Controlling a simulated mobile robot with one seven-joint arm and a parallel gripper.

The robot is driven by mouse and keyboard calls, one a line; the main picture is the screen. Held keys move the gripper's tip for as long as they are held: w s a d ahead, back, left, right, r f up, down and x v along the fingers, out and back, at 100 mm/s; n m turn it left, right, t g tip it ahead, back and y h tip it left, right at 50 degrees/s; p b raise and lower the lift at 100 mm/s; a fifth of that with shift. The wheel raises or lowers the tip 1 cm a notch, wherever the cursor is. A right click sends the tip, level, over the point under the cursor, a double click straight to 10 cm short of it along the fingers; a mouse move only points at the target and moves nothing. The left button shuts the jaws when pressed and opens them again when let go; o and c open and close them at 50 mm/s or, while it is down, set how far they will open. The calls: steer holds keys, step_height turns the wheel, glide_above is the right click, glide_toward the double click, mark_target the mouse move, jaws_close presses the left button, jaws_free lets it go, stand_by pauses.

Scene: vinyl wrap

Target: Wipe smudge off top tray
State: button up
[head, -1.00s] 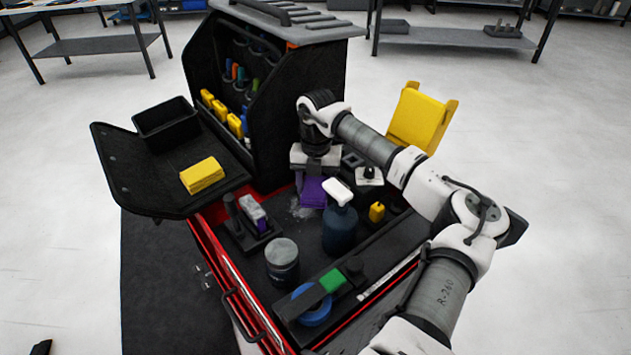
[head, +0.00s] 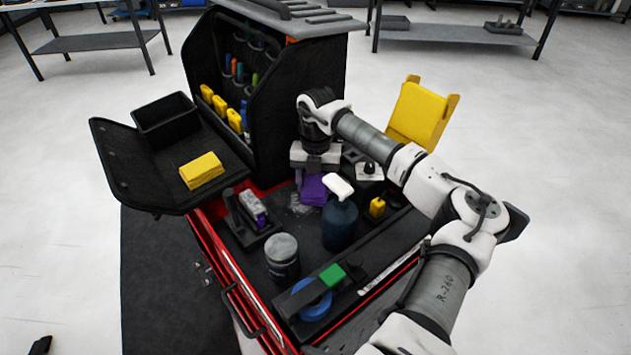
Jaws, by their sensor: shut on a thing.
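The top tray (head: 262,270) is a black surface with red edges. A pale whitish smudge (head: 298,206) lies on it left of a folded purple cloth (head: 314,190). My gripper (head: 314,172) points down over the back of the tray, shut on the purple cloth, which shows just below and in front of it. The cloth is at or very near the tray surface; I cannot tell how firmly it touches. The fingertips are partly hidden by the gripper body and cloth.
A dark spray bottle (head: 340,225) with a white top stands close in front of the cloth. A grey-lidded jar (head: 282,257), a block holder (head: 250,215) and a small yellow bottle (head: 377,207) stand nearby. A black cabinet (head: 285,110) rises behind left.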

mark_target(303, 191)
steer(key=shift+f+b, duration=0.35)
steer(key=shift+f, duration=0.3)
steer(key=shift+s+a+r, duration=0.1)
steer(key=shift+s+a, duration=0.5)
steer(key=shift+a, duration=0.2)
steer(key=shift+s+a, duration=0.6)
steer(key=shift+a, duration=0.15)
steer(key=shift+s+a+f+b, duration=0.1)
steer(key=shift+s+a+b, duration=0.15)
steer(key=shift+s+a, duration=0.5)
steer(key=shift+s+a+f+b, duration=0.1)
steer(key=shift+s+a+b, duration=0.1)
steer(key=shift+s+a, duration=0.5)
steer(key=shift+w+a, duration=0.15)
steer(key=shift+w+d+b, duration=0.35)
steer(key=shift+w+d, duration=0.5)
steer(key=shift+d, duration=0.1)
steer(key=shift+w+d+r, duration=0.1)
steer(key=shift+w+d, duration=0.75)
steer(key=shift+d, duration=0.25)
steer(key=shift+w+d, duration=0.8)
steer(key=shift+d, duration=0.3)
steer(key=shift+b, duration=0.45)
